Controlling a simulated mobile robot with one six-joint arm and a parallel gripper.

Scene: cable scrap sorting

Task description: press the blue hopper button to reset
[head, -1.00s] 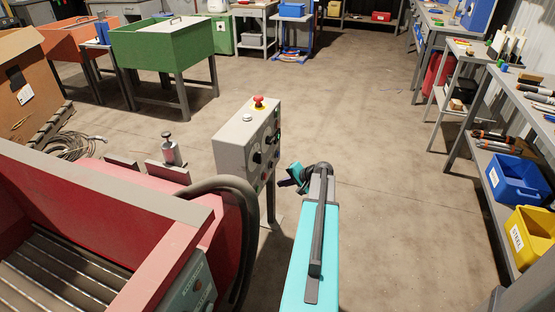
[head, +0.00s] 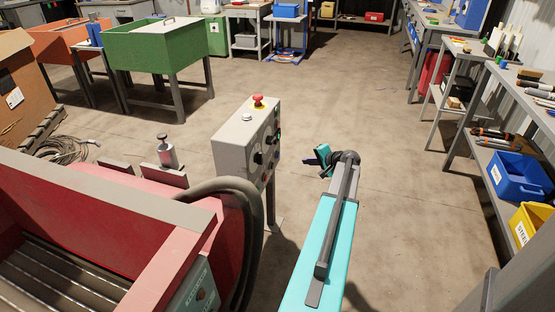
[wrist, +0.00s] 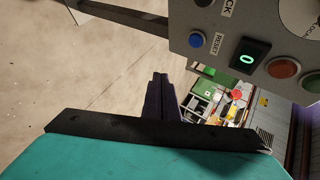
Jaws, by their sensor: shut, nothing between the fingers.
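The blue button (wrist: 197,40) shows in the wrist view on a grey panel, beside a label that seems to read RESET and a lit green 0 display (wrist: 248,58). In the head view, the grey control box (head: 238,135) stands on a post left of my arm; I cannot make out the blue button there. My gripper (head: 308,161) is shut and empty, its dark purple fingers pointing left toward the box's button face with a clear gap. In the wrist view, the fingers (wrist: 160,96) are below and left of the blue button, apart from it.
A red emergency button (head: 258,101) tops the box. Red (wrist: 283,68) and green (wrist: 312,82) buttons sit near the display. A red machine (head: 95,205) with a thick dark hose (head: 250,200) stands at left. The floor right of my arm is clear up to the shelves.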

